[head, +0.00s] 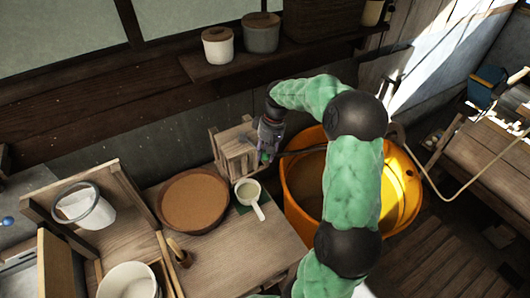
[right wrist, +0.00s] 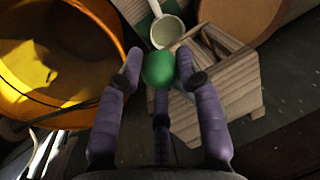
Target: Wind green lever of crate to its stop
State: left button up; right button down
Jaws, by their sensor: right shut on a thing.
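The wooden slatted crate (head: 237,149) stands at the back edge of the table, left of the orange tub. The crate (right wrist: 222,85) lies right behind the knob there. The lever's arm is mostly hidden by the knob and fingers. My left gripper is not in view.
A white ladle (head: 251,194) lies on the table close in front of the crate, beside a round brown tray (head: 193,202). The large orange tub (head: 400,190) stands to the right, under my right arm. A shelf (head: 270,62) with pots runs along the wall behind.

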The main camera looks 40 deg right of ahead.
jog(key=c, duration=0.8)
grip_release()
jog(key=shift+s+f, duration=0.15)
jog(key=shift+s, duration=0.05)
jog(key=shift+c, duration=0.2)
jog(key=shift+d, duration=0.1)
jog(key=shift+w+r, duration=0.1)
jog(key=shift+r, duration=0.25)
notch_tip(320, 180, up, 11)
jog(key=d, duration=0.2)
jog(key=shift+s+r, duration=0.15)
jog(key=shift+s, duration=0.2)
jog(key=shift+d, duration=0.1)
